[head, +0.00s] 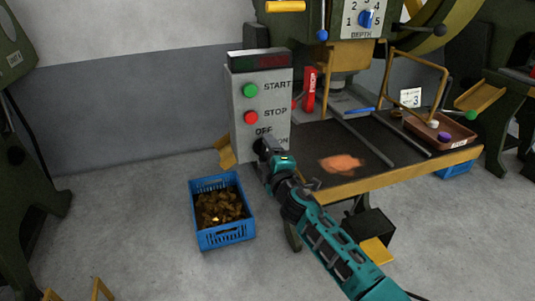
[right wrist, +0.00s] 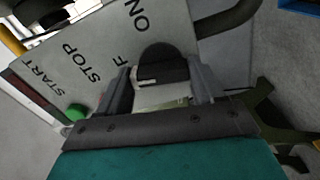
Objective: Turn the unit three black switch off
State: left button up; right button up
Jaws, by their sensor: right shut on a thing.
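The grey control box (head: 240,95) stands at the left of the machine table and carries a green START button (head: 250,90), a red STOP button (head: 251,117) and OFF and ON labels. My right gripper (head: 264,148) is at the box's lower front, beside those labels, and hides the switch in the head view. In the right wrist view the rounded black switch (right wrist: 160,62) sits between the two fingers of my right gripper (right wrist: 165,88), which is shut on it. Which label the switch points to cannot be told. My left gripper is not in view.
A blue crate (head: 224,236) of copper-coloured pieces stands on the floor below the box. The machine table (head: 365,180) is to the right, with a card marked 3 (head: 411,97) and a brown tray (head: 455,132). The floor at the left is mostly clear.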

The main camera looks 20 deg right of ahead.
jog(key=shift+n, duration=1.1)
jog(key=o, duration=1)
jog(key=shift+o, duration=0.2)
jog(key=shift+s, duration=0.1)
jog(key=s+p, duration=0.1)
jog(key=s, duration=1.1)
jog(key=shift+s+d, duration=0.2)
jog(key=shift+s, duration=0.2)
